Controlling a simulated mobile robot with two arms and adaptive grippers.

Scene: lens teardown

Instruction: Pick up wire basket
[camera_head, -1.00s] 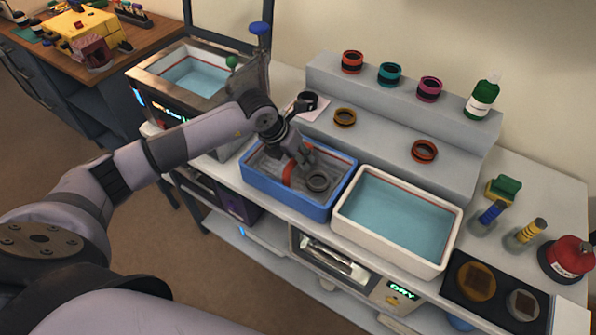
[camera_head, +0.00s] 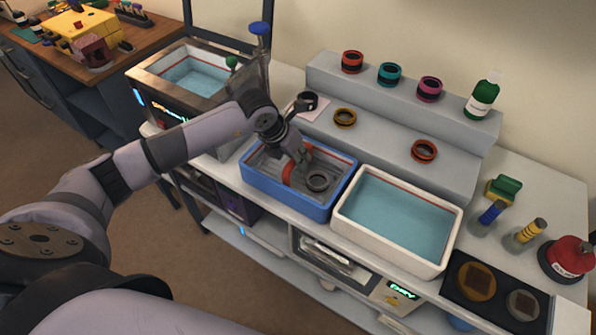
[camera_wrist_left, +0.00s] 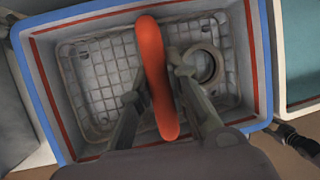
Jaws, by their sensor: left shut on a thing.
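The wire basket (camera_wrist_left: 100,75) sits inside the blue tub (camera_wrist_left: 45,95). The blue tub also shows in the head view (camera_head: 285,202). A red handle (camera_wrist_left: 154,75) arches over the basket; it also shows in the head view (camera_head: 288,172). A dark ring (camera_wrist_left: 207,66) lies in the basket on the right side; it shows in the head view too (camera_head: 318,181). My left gripper (camera_head: 303,165) reaches down into the tub. In the left wrist view its fingers (camera_wrist_left: 157,80) stand on both sides of the red handle, shut on it. My right gripper is not in view.
A white tub (camera_head: 447,262) of blue liquid stands right beside the blue tub. A metal bath (camera_head: 150,84) is at the back left. A stepped grey shelf (camera_head: 385,128) behind holds coloured rings and a green bottle (camera_head: 483,95). Jars and a red flask (camera_head: 568,256) stand right.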

